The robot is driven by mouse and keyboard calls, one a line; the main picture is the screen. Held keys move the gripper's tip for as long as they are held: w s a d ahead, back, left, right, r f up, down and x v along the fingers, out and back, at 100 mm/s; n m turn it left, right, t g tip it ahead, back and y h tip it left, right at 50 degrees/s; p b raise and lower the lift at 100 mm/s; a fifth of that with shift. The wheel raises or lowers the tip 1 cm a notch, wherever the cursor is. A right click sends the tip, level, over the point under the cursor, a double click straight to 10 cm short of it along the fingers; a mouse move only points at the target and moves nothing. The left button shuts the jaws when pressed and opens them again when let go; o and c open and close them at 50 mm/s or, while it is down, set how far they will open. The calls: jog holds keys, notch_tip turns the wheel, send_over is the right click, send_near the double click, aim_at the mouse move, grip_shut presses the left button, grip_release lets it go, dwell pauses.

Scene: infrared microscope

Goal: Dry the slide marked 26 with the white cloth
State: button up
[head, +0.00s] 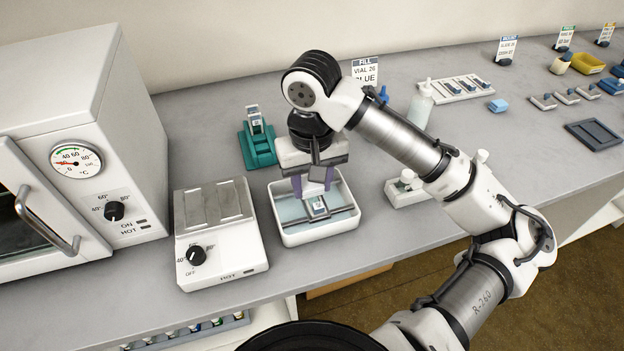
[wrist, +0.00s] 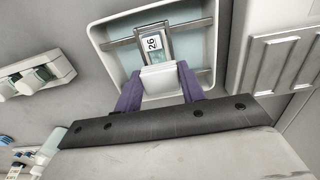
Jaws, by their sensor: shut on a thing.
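The slide marked 26 (wrist: 153,43) lies across two thin bars in a white tray (head: 320,236) with a pale blue inside. Its "26" label shows in the wrist view, and the slide also shows in the head view (head: 318,207). My gripper (head: 314,193) is over the tray, with its purple fingers pointing down. In the wrist view the fingers are shut on a folded white piece, which looks like the white cloth (wrist: 160,78). The cloth overlaps one end of the slide in that view. I cannot tell whether they touch.
A hot plate (head: 222,250) stands left of the tray, and an oven (head: 75,120) beyond it. A teal stand (head: 257,145) holding a slide is behind the tray. A white holder (head: 405,190) stands to the right. The bench's front edge is close to the tray.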

jog(key=shift+f, duration=0.35)
jog(key=shift+w, duration=0.1)
jog(key=shift+w+a, duration=0.2)
jog(key=shift+w, duration=0.25)
jog(key=shift+s+d+p, duration=0.2)
jog(key=shift+s, duration=0.35)
jog(key=shift+s+d+p, duration=0.15)
jog(key=shift+s+p, duration=0.05)
jog(key=shift+s, duration=0.35)
jog(key=shift+w+a, duration=0.2)
jog(key=shift+w, duration=0.35)
jog(key=shift+w+a, duration=0.15)
jog(key=shift+w, duration=0.4)
jog(key=shift+s+p, duration=0.1)
jog(key=shift+p, duration=0.2)
